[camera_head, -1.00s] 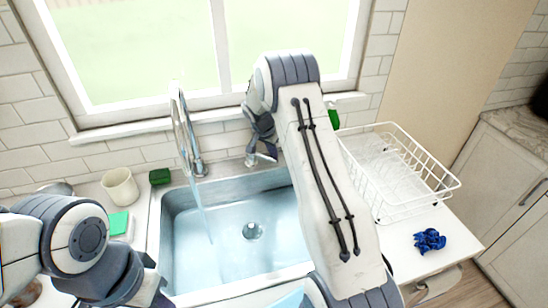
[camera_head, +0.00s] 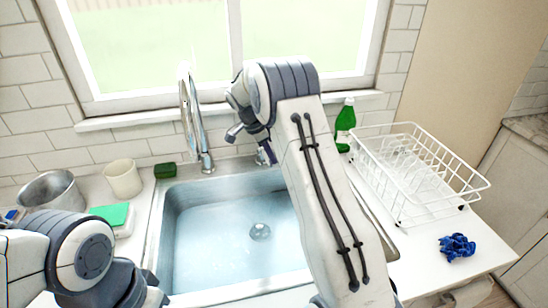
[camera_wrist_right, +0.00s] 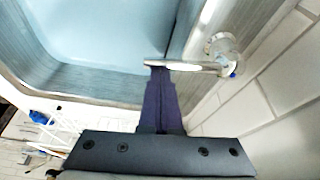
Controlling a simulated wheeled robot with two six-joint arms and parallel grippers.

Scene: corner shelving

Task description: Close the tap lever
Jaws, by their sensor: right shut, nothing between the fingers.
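The chrome tap spout (camera_head: 194,125) arches up at the back of the sink, and no water stream shows from it. The silver tap lever (camera_head: 261,158) is at the sink's back rim, right of the spout, mostly hidden by my right arm. In the right wrist view the lever (camera_wrist_right: 185,66) sticks out sideways from its round base. My right gripper (camera_head: 267,149) is shut and empty; its dark fingertips (camera_wrist_right: 160,72) are at the lever's free end and appear to touch it. Part of my left gripper (camera_head: 155,298) shows at the bottom left; its fingers are unclear.
The sink basin (camera_head: 185,240) lies below the tap. A cream cup (camera_head: 123,178), a metal pot (camera_head: 50,190) and a dark green sponge (camera_head: 165,170) stand left. A green bottle (camera_head: 345,122), a white dish rack (camera_head: 400,165) and a blue crumpled item (camera_head: 457,247) are right.

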